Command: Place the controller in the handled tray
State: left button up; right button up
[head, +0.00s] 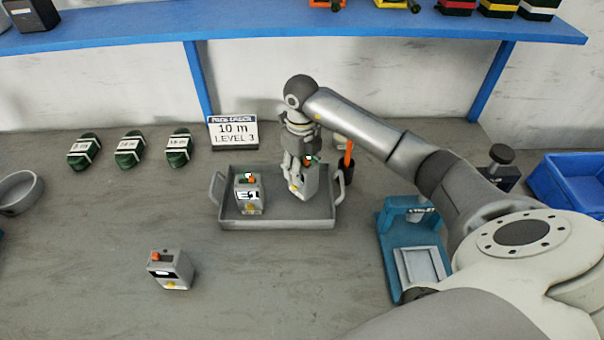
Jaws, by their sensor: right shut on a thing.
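The handled tray (280,223) is grey, with a raised handle at each side, and stands in the middle of the table. One grey controller (250,198) with a dark display, an orange part and a yellow knob stands in its left half. My right gripper (300,172) reaches down over the tray's right half and is shut on another grey controller (306,186), which is tilted. I cannot tell whether this one touches the tray floor. A third controller (171,272) stands on the table in front, left of the tray. My left gripper is not in view.
A sign reading "10 m LEVEL 3" (233,132) stands behind the tray. Several dark green cable bundles (130,149) lie at the back left. A blue fixture (390,250) and a blue bin (572,185) are at right. A blue shelf (300,22) spans the back.

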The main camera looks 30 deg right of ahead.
notch_tip(320, 180, down, 2)
jog(key=shift+d+f+p, duration=0.1)
jog(key=shift+f+p, duration=0.1)
jog(key=shift+p, duration=0.35)
jog(key=shift+f, duration=0.55)
jog(key=o, duration=1.1)
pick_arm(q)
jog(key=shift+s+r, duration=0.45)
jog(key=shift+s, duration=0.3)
